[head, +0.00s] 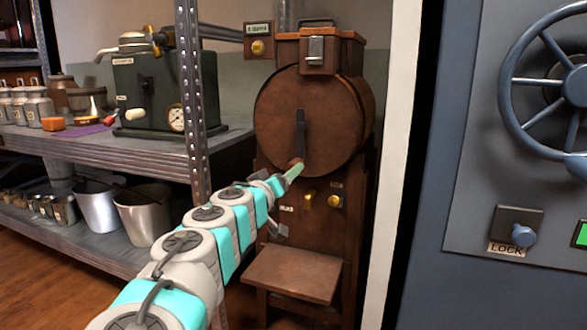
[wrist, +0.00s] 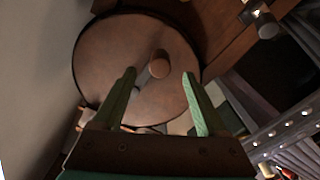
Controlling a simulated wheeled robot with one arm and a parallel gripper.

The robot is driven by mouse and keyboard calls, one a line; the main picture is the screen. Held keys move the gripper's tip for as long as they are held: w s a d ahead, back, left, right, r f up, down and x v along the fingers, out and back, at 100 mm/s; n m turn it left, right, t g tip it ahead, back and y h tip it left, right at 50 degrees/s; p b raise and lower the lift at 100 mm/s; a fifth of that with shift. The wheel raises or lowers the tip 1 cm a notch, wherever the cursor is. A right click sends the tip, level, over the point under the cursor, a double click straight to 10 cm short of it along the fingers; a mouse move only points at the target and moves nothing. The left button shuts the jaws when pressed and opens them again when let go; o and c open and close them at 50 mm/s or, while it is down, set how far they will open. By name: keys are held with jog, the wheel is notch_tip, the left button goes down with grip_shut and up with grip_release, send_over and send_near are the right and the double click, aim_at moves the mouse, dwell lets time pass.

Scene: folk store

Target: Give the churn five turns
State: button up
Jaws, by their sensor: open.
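The churn (head: 290,130) is a dark wooden drum on a brown stand, right of the metal shelf in the head view. A dark crank arm (head: 300,128) runs down the drum's face and ends in a brown wooden handle (head: 297,163). In the wrist view the drum (wrist: 110,60) fills the middle, with the handle (wrist: 158,66) pointing toward the camera. My gripper (head: 293,172) is close to the handle in the head view. In the wrist view its green fingers (wrist: 160,76) are open, with the handle's end between or just beyond the tips. I cannot tell whether they touch it.
A metal shelf post (head: 190,80) stands close left of the churn. A green machine (head: 155,90) and metal buckets (head: 97,205) are on the shelves. A low wooden ledge (head: 290,273) juts out below. A blue-grey door with a wheel (head: 570,85) is at the right.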

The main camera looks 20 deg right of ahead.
jog(key=shift+x, duration=2.95)
jog(key=shift+w+d, duration=0.1)
jog(key=shift+w, duration=0.05)
jog(key=shift+c, duration=0.3)
jog(key=c, duration=1)
